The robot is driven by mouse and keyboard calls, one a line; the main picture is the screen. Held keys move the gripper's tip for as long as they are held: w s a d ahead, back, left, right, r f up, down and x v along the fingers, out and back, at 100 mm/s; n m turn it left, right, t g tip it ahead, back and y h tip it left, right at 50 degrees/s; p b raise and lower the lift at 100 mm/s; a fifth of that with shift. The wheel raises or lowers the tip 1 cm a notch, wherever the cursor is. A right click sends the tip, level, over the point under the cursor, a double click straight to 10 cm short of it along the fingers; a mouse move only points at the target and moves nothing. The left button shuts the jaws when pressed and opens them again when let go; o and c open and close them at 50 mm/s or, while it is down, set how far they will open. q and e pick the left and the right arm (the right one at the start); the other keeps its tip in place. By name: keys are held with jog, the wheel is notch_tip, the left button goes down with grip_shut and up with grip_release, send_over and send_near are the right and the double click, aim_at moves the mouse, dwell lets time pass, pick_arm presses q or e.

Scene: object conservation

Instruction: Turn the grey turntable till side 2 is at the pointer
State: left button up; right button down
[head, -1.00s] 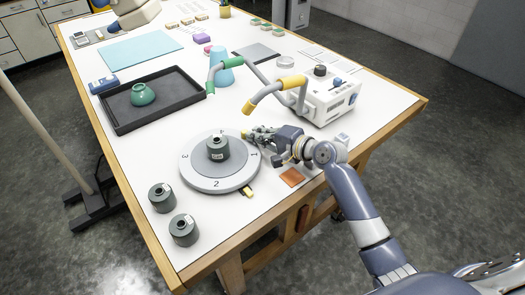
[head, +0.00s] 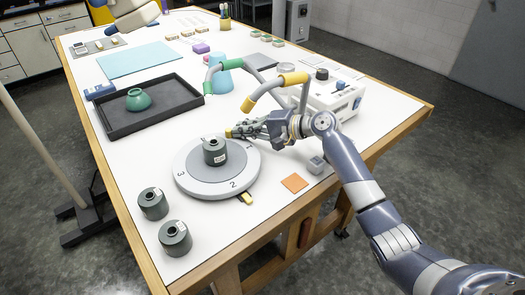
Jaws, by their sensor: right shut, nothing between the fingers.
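The grey turntable (head: 190,186) sits near the front of the table with a dark green canister (head: 214,152) upright on it. Its numeral 2 (head: 233,184) faces the front right, about in line with the small yellow pointer (head: 247,198) beside the rim. Numeral 3 (head: 181,174) is at the left and numeral 1 (head: 250,147) at the right. My right gripper (head: 231,133) is shut and empty by the turntable's far right rim, behind the canister. I cannot tell whether it touches the rim.
Two dark green canisters (head: 153,204) (head: 175,239) stand at the front left. A black tray (head: 112,122) holds a green bowl (head: 138,100). A white device (head: 335,97) and curved padded handles (head: 262,93) stand close behind my right gripper. An orange square (head: 294,183) lies at the right.

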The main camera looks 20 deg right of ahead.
jog(key=shift+w+a, duration=0.3)
jog(key=shift+w, duration=0.15)
jog(key=shift+a, duration=0.1)
dwell(0.6)
